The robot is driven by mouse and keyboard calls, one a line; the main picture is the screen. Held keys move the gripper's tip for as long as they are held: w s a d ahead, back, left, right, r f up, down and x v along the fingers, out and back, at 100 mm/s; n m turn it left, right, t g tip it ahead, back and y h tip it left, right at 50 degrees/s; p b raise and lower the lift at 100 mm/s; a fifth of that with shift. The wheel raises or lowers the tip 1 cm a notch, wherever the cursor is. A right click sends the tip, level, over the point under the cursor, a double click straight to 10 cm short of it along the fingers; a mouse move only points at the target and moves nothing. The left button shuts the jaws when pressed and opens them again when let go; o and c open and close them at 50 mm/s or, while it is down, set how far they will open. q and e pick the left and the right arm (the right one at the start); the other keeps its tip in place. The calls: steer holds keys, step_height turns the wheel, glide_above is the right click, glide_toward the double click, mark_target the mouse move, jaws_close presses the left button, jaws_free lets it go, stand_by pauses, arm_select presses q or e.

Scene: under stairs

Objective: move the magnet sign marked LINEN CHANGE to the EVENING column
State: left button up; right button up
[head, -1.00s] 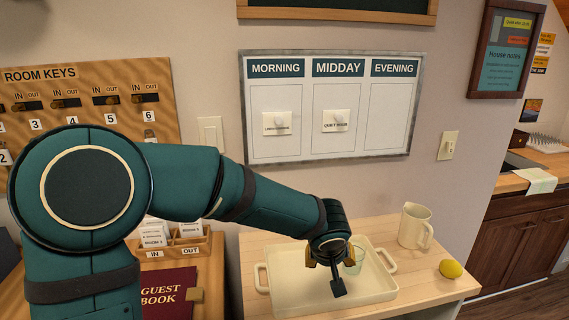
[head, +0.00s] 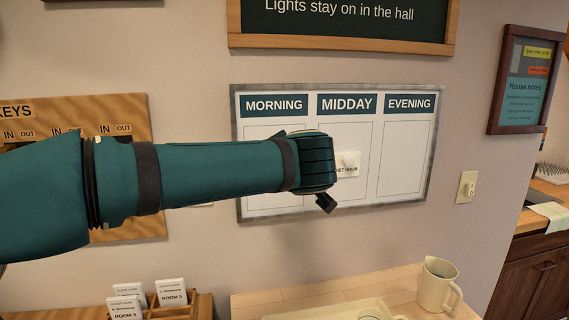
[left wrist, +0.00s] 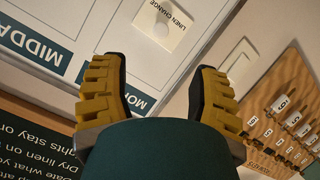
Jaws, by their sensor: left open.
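The LINEN CHANGE magnet sign (left wrist: 160,24), a white card with a round knob, is on the MORNING column of the whiteboard (head: 300,207). In the head view my left arm hides it. In the left wrist view my left gripper (left wrist: 160,68) is open and empty, its yellow fingers apart, with the sign beyond the fingertips near the top edge. The EVENING column (head: 404,158) is bare. My right gripper is not in view.
A partly hidden sign ending in HOUR (head: 348,164) is on the MIDDAY column. A chalkboard (head: 345,25) hangs above. A key board (head: 135,215) is at left. A jug (head: 437,286) and tray stand below. A switch plate (head: 467,187) is at right.

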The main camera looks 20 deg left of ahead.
arm_select(q)
steer(key=p+x, duration=0.1)
steer(key=x, duration=1.1)
steer(key=shift+w+a+f+p, duration=0.2)
steer(key=shift+w+p, duration=0.05)
steer(key=shift+p, duration=0.15)
jaws_close()
